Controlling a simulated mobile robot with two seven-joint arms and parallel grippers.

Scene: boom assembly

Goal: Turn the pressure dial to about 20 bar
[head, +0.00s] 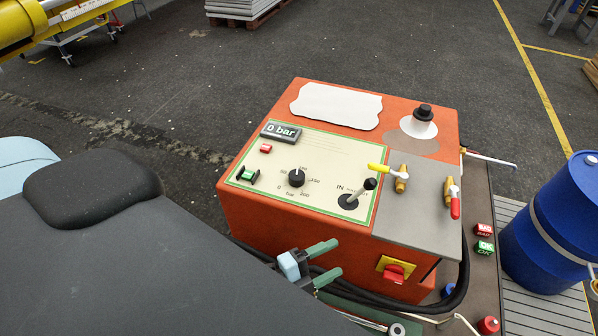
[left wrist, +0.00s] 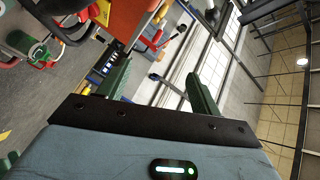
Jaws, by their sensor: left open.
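The pressure dial (head: 296,178) is a black knob on the cream panel (head: 330,150) of an orange machine, with a bar scale around it. Its white pointer mark faces roughly upward, near the top of the scale. The display (head: 281,131) reads "0 bar". My left gripper (head: 338,257) has green fingers, open and empty. In the head view it appears below the dial, by the machine's front, clear of the dial. The fingers also show in the left wrist view (left wrist: 158,80), spread apart; the dial cannot be made out there. My right gripper is not in view.
A lever switch (head: 368,184), a yellow-handled valve (head: 380,168) and a red-handled valve (head: 454,208) stick up right of the dial. A red switch (head: 393,273) sits on the front. Black hoses (head: 440,305) run below. A blue barrel (head: 550,225) stands at the right.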

